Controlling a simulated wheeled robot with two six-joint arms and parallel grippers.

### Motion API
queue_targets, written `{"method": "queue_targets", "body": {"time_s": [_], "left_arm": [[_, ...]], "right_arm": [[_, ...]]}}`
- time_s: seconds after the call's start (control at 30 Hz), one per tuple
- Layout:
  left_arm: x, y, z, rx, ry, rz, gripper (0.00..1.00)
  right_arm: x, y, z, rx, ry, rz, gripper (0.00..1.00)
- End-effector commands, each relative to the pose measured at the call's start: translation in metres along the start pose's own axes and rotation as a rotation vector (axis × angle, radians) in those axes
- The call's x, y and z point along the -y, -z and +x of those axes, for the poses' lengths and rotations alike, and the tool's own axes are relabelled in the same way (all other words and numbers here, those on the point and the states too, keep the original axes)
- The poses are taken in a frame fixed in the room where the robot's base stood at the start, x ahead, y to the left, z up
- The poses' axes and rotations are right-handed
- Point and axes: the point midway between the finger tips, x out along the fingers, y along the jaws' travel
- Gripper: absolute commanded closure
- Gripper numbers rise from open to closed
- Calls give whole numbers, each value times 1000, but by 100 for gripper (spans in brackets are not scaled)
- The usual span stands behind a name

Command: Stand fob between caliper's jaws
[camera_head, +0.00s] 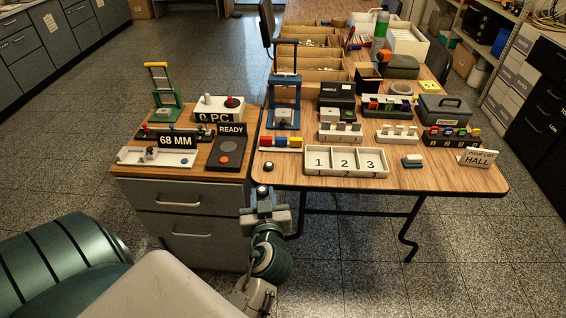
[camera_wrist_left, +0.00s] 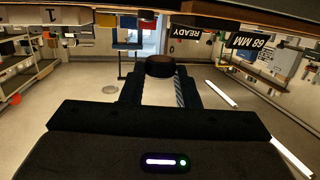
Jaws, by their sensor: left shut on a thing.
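The held thing is apart from the caliper. My right gripper is out of view.
A black "READY" box (camera_head: 227,160) stands right of the caliper. A white tray (camera_head: 346,176) marked 1, 2, 3 lies on the right table. A blue stand (camera_head: 284,103) and green stand (camera_head: 164,95) rise behind. A small dark round thing (camera_head: 268,166) sits near the table's left corner.

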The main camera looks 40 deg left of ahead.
Motion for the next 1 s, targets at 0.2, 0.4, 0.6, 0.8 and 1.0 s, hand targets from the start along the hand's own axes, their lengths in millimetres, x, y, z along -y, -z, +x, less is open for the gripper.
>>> {"method": "queue_targets", "body": {"time_s": [0.2,0.4,0.6,0.8,1.0], "left_arm": [[4,0,-6,0,-2,1,93],[-11,0,-12,1,-96,16,93],[-49,6,-31,-1,-333,48,93],[-73,18,-49,-3,-491,70,93],[-90,35,-65,-3,-610,88,93]], "right_arm": [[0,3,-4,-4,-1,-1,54],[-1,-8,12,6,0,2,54],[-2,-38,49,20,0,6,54],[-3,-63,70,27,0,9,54],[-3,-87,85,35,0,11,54]]}}
